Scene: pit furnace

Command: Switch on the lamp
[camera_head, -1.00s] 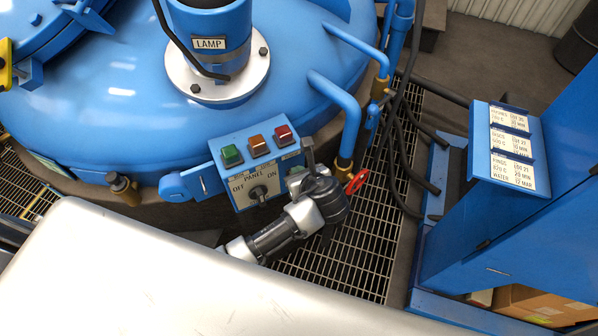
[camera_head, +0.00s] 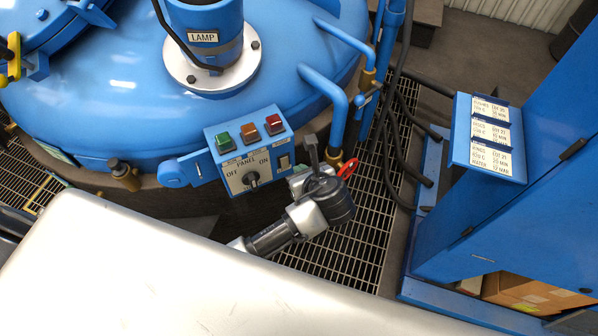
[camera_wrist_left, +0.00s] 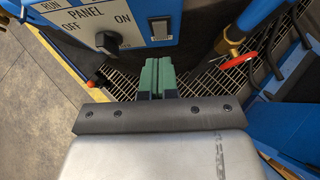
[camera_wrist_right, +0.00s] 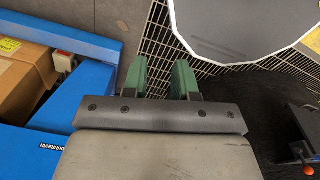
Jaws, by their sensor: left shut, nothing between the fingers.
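The lamp (camera_head: 205,45) is a blue cylinder labelled LAMP on a white flange atop the furnace lid; no glow shows. The blue control box (camera_head: 216,165) has green, orange and red buttons, a dark PANEL knob (camera_head: 251,179) between OFF and ON, and a pale rocker switch (camera_head: 284,162) at right. In the left wrist view the knob (camera_wrist_left: 106,41) and rocker switch (camera_wrist_left: 160,29) are ahead. My left gripper (camera_wrist_left: 157,78) is shut and empty, just below the switch and apart from it. My right gripper (camera_wrist_right: 170,75) has its green fingers apart, empty, away from the box.
A red valve handle (camera_head: 347,168) and blue pipes (camera_head: 330,95) stand close right of my left gripper. Black hoses (camera_head: 399,130) run further right. A blue cabinet (camera_head: 545,190) with label cards is at the right. Metal grating (camera_head: 350,240) covers the floor below.

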